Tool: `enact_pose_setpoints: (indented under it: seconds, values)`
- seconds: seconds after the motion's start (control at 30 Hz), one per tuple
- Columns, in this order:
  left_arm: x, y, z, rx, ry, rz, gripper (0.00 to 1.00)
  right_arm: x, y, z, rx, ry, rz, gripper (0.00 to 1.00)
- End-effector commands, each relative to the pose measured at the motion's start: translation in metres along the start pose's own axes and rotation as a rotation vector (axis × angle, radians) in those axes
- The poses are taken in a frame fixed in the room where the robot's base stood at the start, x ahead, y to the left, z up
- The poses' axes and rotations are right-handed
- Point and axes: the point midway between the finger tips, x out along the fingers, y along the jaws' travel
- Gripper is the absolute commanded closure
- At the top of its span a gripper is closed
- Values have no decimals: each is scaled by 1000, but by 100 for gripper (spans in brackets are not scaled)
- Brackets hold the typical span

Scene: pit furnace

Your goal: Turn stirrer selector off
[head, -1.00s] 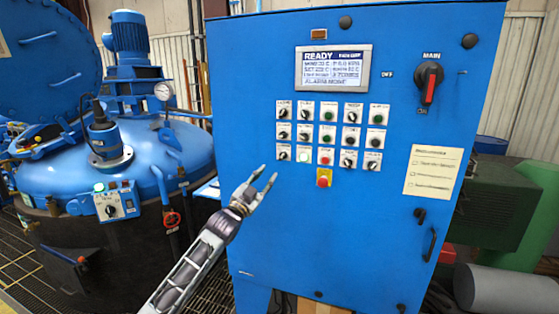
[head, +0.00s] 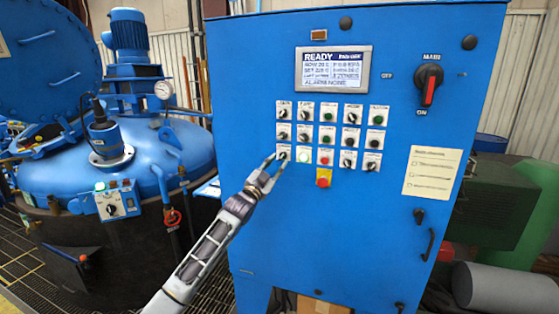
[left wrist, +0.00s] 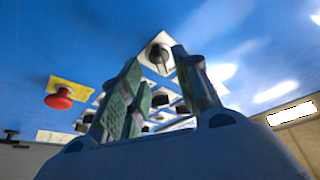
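A blue control cabinet (head: 330,230) carries rows of small labelled knobs and buttons; the label texts are too small to read, so I cannot confirm which is the stirrer selector. My left gripper (head: 277,159) is at the lower-left corner of this array, by the leftmost bottom-row black selector knob (head: 283,154). In the left wrist view, the gripper (left wrist: 156,60) has its two fingers apart, with a black knob (left wrist: 157,54) on a white plate between and just beyond the tips. Whether they touch is unclear. My right gripper is not in view.
A red emergency button (head: 323,178) on yellow sits right of my fingers and shows in the left wrist view (left wrist: 60,99). A display (head: 333,68) reads READY. A red-handled main switch (head: 429,85) is at upper right. A blue furnace vessel (head: 110,165) stands left.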

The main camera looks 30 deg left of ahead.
Motion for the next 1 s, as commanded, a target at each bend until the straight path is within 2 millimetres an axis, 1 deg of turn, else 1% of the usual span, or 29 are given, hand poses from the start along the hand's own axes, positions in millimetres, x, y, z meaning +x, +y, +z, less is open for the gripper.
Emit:
enact_pose_setpoints:
  seconds: [0.2,0.4,0.6,0.87,0.97,1.0]
  values:
    - [17,-1,-1,-1,0,-1,68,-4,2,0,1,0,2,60]
    - [28,-1,-1,-1,0,-1,68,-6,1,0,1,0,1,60]
    - [32,0,0,0,0,0,68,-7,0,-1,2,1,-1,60]
    - [32,0,0,0,0,0,68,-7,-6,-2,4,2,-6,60]
    - [32,0,0,0,0,0,78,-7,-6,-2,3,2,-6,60]
    - [32,0,0,0,0,0,83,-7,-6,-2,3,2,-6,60]
